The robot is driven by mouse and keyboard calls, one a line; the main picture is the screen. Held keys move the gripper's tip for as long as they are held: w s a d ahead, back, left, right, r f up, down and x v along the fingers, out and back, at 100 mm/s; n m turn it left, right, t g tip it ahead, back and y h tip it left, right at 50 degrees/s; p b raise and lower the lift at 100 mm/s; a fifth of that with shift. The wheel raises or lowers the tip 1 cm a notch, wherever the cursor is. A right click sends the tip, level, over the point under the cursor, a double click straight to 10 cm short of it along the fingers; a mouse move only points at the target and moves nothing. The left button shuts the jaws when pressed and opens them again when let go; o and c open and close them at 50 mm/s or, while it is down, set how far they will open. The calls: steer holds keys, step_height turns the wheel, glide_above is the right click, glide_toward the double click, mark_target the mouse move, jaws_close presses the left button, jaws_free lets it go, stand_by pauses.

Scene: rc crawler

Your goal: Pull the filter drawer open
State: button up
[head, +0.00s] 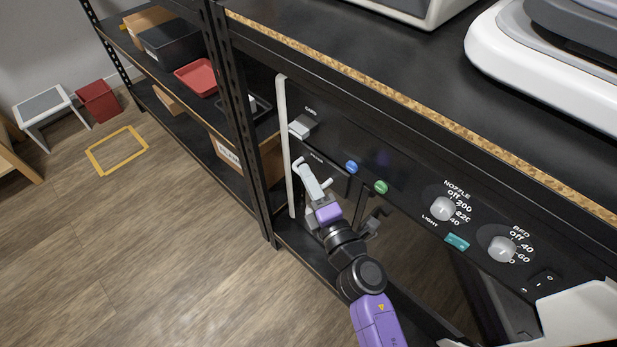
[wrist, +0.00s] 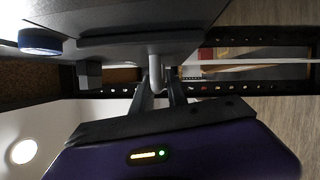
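The filter drawer front (head: 341,181) is a dark panel under a small label, low on the black machine front. It looks flush with the panel around it. Its pale bar handle (head: 311,180) stands out from the front. My gripper (head: 323,203) is at the near lower end of this handle and hides part of it. In the wrist view, the handle's grey post (wrist: 155,72) reaches down toward the space between my two dark fingers (wrist: 160,97). The fingers are spread, with a visible gap; firm contact on the handle does not show.
Above the drawer is a grey handle (head: 302,126). Beside it are a blue button (head: 351,167), a green button (head: 381,187) and two knobs, nozzle (head: 443,208) and bed (head: 502,249). A white vertical bar (head: 284,145) stands left of the handle.

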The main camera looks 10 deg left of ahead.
jaws_close()
stand_by(1.1)
